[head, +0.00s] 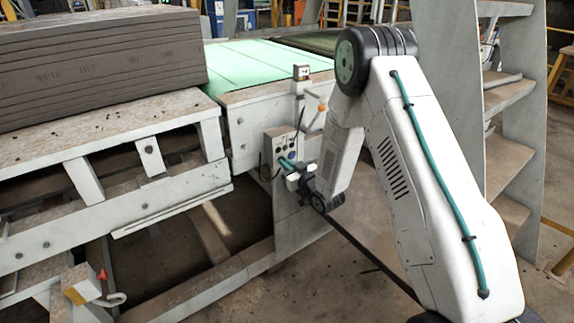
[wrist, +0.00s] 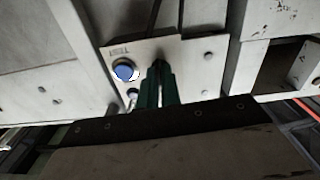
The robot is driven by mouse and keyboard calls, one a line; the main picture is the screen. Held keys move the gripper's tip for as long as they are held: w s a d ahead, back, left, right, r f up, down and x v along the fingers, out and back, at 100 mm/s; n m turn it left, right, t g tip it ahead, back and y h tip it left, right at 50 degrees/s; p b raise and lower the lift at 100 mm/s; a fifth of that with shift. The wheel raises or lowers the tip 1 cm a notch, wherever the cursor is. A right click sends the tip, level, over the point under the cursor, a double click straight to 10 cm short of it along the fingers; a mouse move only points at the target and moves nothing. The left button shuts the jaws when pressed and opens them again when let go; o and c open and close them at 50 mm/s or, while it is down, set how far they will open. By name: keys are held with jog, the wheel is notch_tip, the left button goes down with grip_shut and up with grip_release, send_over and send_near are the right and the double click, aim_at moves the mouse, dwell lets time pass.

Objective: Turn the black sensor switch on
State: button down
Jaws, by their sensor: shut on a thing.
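A pale control box (head: 279,147) is mounted on the side of the white machine frame. Its face plate (wrist: 190,60) fills the middle of the wrist view, tilted. My gripper (head: 288,164) is right at the plate, coming from the lower right. In the wrist view its two green fingers (wrist: 159,82) are closed together on the black sensor switch (wrist: 159,65). The switch is mostly hidden by the fingertips, and its turned position cannot be told. A blue round button (wrist: 124,71) with a pale ring is left of the fingers.
A small round fitting (wrist: 132,95) is just below the blue button. An orange-tipped lever (head: 322,107) and a small box (head: 301,73) stand above the control box. A stack of grey slabs (head: 100,65) lies on the left table. Metal stairs (head: 512,100) rise at right.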

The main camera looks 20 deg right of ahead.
jog(key=m, duration=0.6)
jog(key=shift+m, duration=0.3)
dwell(0.5)
jog(key=c, duration=1.6)
grip_release()
jog(key=v, duration=0.8)
jog(key=shift+w, duration=0.1)
